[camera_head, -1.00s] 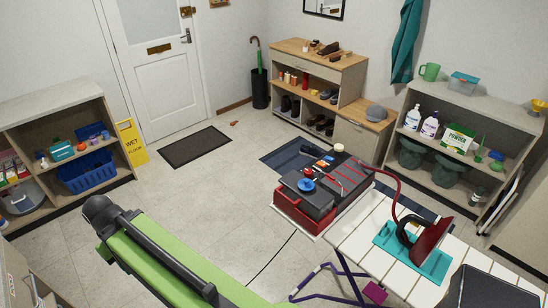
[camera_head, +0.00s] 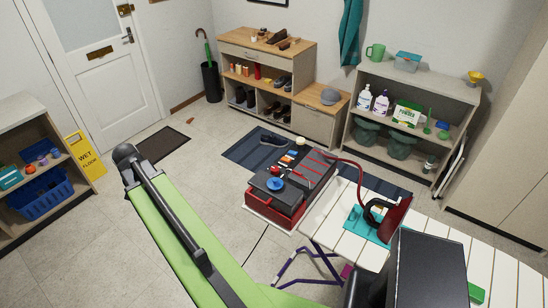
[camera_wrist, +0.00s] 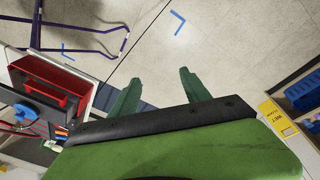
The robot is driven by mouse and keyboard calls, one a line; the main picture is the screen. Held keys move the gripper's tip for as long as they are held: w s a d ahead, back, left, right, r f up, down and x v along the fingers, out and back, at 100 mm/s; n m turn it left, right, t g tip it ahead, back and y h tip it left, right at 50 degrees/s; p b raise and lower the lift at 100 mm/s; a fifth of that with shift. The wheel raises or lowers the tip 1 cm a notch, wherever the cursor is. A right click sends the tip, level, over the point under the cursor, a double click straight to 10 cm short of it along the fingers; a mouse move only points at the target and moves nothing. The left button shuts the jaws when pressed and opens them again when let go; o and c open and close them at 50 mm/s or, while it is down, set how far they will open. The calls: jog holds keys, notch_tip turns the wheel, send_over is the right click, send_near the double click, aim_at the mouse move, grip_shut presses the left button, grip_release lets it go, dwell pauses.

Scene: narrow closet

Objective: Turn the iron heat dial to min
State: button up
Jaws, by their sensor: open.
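A dark red iron (camera_head: 392,216) stands tilted on a teal mat (camera_head: 362,232) on the white slatted ironing board (camera_head: 335,222). A red hose links it to a red and dark grey unit (camera_head: 258,203) on the floor. A round blue knob (camera_head: 275,184) sits on top of the unit; it also shows at the left of the wrist view (camera_wrist: 38,116). I cannot read any dial marks or tell the dial's setting. My gripper (camera_wrist: 158,88) is open and empty, its two green fingers apart over bare floor, clear of the unit and the iron.
The board's purple legs (camera_head: 300,262) stand near the unit. A black cable crosses the floor. A yellow wet-floor sign (camera_head: 86,157) stands at left. Shelves (camera_head: 415,130) and a shoe cabinet (camera_head: 270,75) line the back. The floor left of the unit is fairly clear.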

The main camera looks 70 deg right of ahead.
jog(key=s+d+r+m+g+h+p, duration=0.1)
jog(key=s+d+r+m+p, duration=0.25)
jog(key=d, duration=0.55)
jog(key=s+d+r+m, duration=0.3)
jog(key=s+d+m, duration=0.1)
jog(key=s+d, duration=0.4)
jog(key=m+g+p, duration=0.1)
jog(key=m+p, duration=0.1)
jog(key=m, duration=0.4)
send_near(275, 169)
jog(key=shift+g, duration=0.3)
jog(key=b+x, duration=0.3)
jog(key=b, duration=0.2)
jog(key=b+x, duration=0.3)
jog(key=b, duration=0.2)
jog(key=b+x, duration=0.3)
jog(key=b, duration=0.3)
jog(key=shift+w, duration=0.3)
jog(key=shift+r, duration=0.15)
grip_shut()
jog(key=shift+s+d, duration=0.1)
jog(key=shift+d, duration=0.45)
jog(key=shift+a, duration=0.5)
